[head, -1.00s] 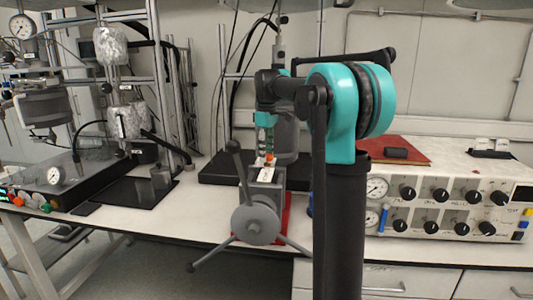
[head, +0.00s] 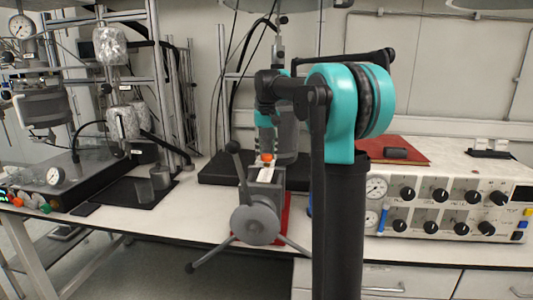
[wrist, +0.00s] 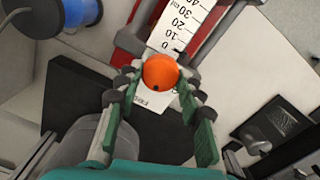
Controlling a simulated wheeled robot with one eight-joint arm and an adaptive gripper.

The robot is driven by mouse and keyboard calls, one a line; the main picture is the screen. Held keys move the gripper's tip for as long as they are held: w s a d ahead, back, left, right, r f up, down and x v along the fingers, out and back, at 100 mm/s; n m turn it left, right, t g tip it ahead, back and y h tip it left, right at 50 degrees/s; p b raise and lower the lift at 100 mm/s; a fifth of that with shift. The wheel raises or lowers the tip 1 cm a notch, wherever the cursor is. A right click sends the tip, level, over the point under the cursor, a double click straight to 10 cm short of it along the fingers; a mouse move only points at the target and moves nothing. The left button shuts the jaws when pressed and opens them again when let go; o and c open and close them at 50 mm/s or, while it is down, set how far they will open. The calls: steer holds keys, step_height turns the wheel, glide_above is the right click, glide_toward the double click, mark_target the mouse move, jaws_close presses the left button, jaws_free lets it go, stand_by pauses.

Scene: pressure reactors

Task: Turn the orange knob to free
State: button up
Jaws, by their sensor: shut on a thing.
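The orange knob (wrist: 160,72) is a round ball near the middle of the wrist view, with a small dark spot on its near side. It also shows in the head view (head: 267,157), on top of the grey device (head: 264,178) with the large handwheel. My gripper (wrist: 157,84) has its green-padded fingers on the left and right sides of the knob, shut on it. In the head view my gripper (head: 267,148) reaches down onto the knob from above. A white scale strip (wrist: 182,27) with printed numbers lies beyond the knob. The knob's underside is hidden.
The grey handwheel (head: 256,222) with long spokes stands at the bench's front edge. A control box (head: 450,205) with black knobs is on the right. A dark slab (head: 220,170) lies behind the device. Reactor equipment (head: 100,160) stands at left.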

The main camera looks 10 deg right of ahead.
mark_target(267, 155)
steer(key=shift+m, duration=0.9)
steer(key=o, duration=1.2)
steer(key=shift+c, duration=0.2)
step_height(267, 155, up, 12)
